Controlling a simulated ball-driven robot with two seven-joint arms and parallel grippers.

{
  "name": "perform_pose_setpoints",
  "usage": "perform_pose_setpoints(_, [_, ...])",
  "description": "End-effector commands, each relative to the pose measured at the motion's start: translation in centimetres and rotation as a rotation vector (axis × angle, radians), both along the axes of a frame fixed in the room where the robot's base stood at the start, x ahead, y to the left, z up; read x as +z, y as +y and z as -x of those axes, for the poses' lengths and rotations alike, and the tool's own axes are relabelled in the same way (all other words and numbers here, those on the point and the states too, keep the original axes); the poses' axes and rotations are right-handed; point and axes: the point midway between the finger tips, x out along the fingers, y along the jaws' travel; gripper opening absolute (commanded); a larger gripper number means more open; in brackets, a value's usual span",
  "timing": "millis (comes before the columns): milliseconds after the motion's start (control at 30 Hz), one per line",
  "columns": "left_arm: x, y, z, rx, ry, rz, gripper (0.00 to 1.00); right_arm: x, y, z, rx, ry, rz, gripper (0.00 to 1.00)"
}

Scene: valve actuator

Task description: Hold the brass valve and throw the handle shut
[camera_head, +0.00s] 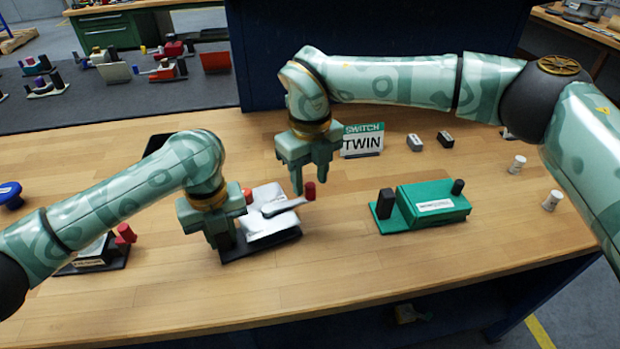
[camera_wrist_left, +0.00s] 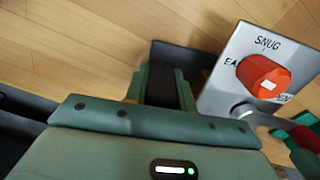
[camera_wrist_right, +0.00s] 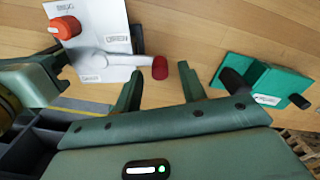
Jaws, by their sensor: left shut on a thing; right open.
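The valve unit (camera_head: 262,232) has a silver-grey face on a dark base and sits mid-table; no brass colour shows on it. Its lever handle (camera_head: 285,206) points right and ends in a red grip (camera_wrist_right: 160,68). An orange-red knob (camera_wrist_left: 263,75) is on its face, beside "SNUG" lettering; "OPEN" lettering shows near the lever in the right wrist view. My left gripper (camera_head: 225,240) is shut on a dark post (camera_wrist_left: 163,90) at the unit's left end, mostly hidden by the fingers. My right gripper (camera_head: 308,178) is open; the red grip lies just beyond and between its fingertips.
A green unit (camera_head: 432,206) with black posts stands to the right. A "SWITCH TWIN" sign (camera_head: 363,140) is behind. Another red-handled unit (camera_head: 95,258) is partly behind my left arm. The table front is clear.

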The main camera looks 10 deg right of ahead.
Motion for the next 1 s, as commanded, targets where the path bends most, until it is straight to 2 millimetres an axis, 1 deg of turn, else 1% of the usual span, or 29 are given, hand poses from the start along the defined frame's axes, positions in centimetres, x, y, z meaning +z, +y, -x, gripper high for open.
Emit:
perform_pose_setpoints(33, [-0.66, 0.12, 0.26, 0.001, 0.011, -0.005, 0.00, -0.59, 0.02, 0.01, 0.001, 0.001, 0.000, 0.41])
perform_pose_setpoints(100, [-0.66, 0.12, 0.26, 0.001, 0.011, -0.005, 0.00, -0.93, 0.02, -0.02, 0.000, 0.000, 0.000, 0.41])
perform_pose_setpoints(367, [-0.66, 0.12, 0.26, 0.001, 0.011, -0.006, 0.00, -1.10, 0.02, -0.02, 0.000, 0.000, 0.000, 0.41])
perform_pose_setpoints(400, [-0.66, 0.12, 0.26, 0.001, 0.011, -0.006, 0.00, -1.10, 0.02, -0.02, 0.000, 0.000, 0.000, 0.36])
perform_pose_setpoints(467, [-0.66, 0.12, 0.26, 0.001, 0.011, -0.006, 0.00, -1.09, 0.02, -0.01, 0.000, 0.000, -0.001, 0.19])
perform_pose_setpoints(500, [-0.66, 0.12, 0.26, 0.001, 0.011, -0.006, 0.00, -1.09, 0.02, -0.01, 0.000, 0.000, -0.001, 0.08])
perform_pose_setpoints(533, [-0.66, 0.12, 0.26, 0.001, 0.011, -0.006, 0.00, -1.08, 0.02, -0.01, 0.000, 0.000, -0.001, 0.00])
perform_pose_setpoints(767, [-0.66, 0.12, 0.26, 0.001, 0.011, -0.006, 0.00, -1.06, 0.02, 0.04, -0.006, 0.000, -0.001, 0.00])
perform_pose_setpoints(1000, [-0.66, 0.12, 0.26, 0.001, 0.011, -0.006, 0.00, -1.05, -0.05, 0.68, -0.076, 0.000, -0.001, 0.00])
